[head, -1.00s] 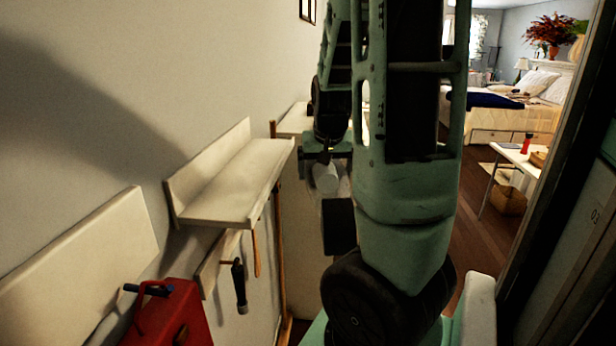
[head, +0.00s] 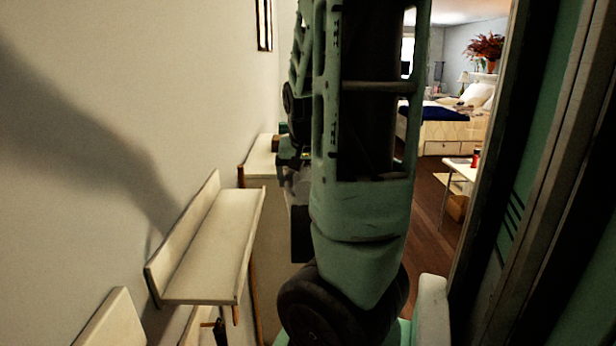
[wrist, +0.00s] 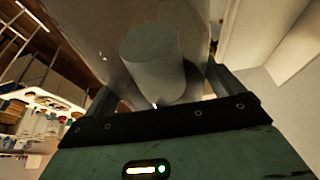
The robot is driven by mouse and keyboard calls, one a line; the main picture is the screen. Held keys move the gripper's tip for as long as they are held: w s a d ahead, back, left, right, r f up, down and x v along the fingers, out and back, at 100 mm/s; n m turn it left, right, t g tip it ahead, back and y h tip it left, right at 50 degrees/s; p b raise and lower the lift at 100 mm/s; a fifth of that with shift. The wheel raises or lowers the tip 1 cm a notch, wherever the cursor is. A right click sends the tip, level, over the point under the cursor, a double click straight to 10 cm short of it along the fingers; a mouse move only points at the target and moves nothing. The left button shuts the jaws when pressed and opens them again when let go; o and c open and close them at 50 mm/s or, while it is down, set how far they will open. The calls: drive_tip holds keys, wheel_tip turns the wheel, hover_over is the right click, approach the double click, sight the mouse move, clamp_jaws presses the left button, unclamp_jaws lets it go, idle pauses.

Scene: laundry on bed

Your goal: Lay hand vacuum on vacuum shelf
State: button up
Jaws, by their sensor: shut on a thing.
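My gripper (wrist: 158,88) is shut on the hand vacuum (wrist: 152,62), whose grey rounded cylinder and larger, smooth body fill the upper middle of the wrist view. In the head view, my arm hides most of the gripper, and only a small pale part of the held vacuum shows beside the arm. A pale wall shelf (head: 215,245) with a raised back is at the lower left, empty. A second pale shelf (head: 258,160) is farther along the wall, close to the gripper in the picture. I cannot tell which is the vacuum shelf.
A dark door frame (head: 470,250) stands close on the right. Beyond it are a wooden floor (head: 428,215), a small white table (head: 455,168) and a bed (head: 450,135). A wooden pole (head: 254,285) hangs or stands below the shelves, by the wall.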

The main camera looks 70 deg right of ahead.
drive_tip(key=shift+w+a+f, duration=0.7)
drive_tip(key=shift+w+a, duration=0.5)
drive_tip(key=shift+w, duration=1.7)
drive_tip(key=shift+w+a+f, duration=0.75)
drive_tip(key=shift+w+a, duration=0.4)
drive_tip(key=shift+w, duration=1.8)
drive_tip(key=shift+w+a+f, duration=0.7)
drive_tip(key=shift+w+a, duration=0.5)
drive_tip(key=shift+w, duration=1.7)
drive_tip(key=o, duration=1.5)
drive_tip(key=shift+o, duration=0.2)
drive_tip(key=shift+s+f, duration=0.1)
drive_tip(key=shift+a, duration=0.1)
drive_tip(key=b+v, duration=0.3)
drive_tip(key=v, duration=1.4)
drive_tip(key=shift+r, duration=0.25)
